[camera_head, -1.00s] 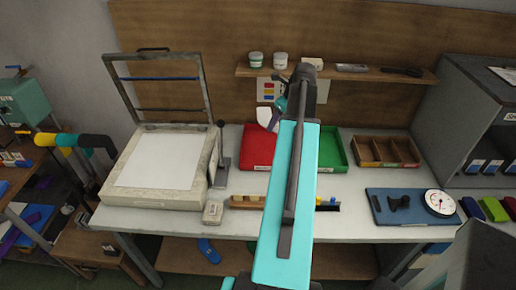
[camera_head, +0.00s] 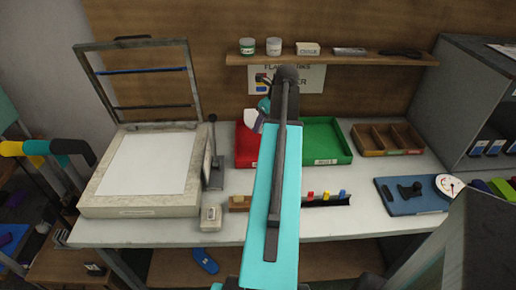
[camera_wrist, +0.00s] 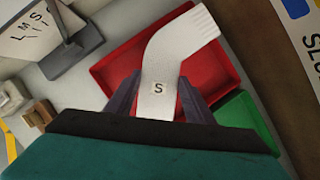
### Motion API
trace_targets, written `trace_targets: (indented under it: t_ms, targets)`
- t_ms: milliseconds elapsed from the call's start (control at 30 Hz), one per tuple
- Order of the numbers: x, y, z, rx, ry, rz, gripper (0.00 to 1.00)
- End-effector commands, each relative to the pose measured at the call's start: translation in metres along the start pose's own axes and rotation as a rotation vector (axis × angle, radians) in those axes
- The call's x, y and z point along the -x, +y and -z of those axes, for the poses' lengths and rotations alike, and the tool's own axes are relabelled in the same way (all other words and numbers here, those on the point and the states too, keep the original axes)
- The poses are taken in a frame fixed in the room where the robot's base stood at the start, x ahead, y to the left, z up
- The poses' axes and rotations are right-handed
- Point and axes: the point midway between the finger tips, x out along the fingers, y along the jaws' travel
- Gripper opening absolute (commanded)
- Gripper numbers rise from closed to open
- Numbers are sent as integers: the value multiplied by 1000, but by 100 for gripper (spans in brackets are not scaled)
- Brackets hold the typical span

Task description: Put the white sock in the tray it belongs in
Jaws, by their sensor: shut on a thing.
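My gripper (camera_wrist: 158,98) is shut on the white sock (camera_wrist: 172,58), with one dark finger on each side of it. The sock carries a small patch with the letter S and hangs out bent past the fingertips. In the wrist view it appears in front of the red tray (camera_wrist: 213,78), apparently above it. In the head view a bit of the white sock (camera_head: 251,117) shows over the red tray (camera_head: 241,155), left of my arm, which hides part of that tray. The green tray (camera_head: 343,158) is right of the red one; it also shows in the wrist view (camera_wrist: 240,112).
A wooden divided box (camera_head: 388,140) stands right of the trays. A press with a raised frame (camera_head: 140,172) and an upright metal stand (camera_head: 214,178) are at the left. A shelf (camera_head: 330,59) with jars runs above. A blue board (camera_head: 410,205) with a gauge lies at the right.

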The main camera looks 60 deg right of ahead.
Motion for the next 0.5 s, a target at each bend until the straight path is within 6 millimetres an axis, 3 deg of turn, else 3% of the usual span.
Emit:
trace_targets:
  t_ms: [500]
  targets:
    - [-7,4,-1,6,0,-4,27]
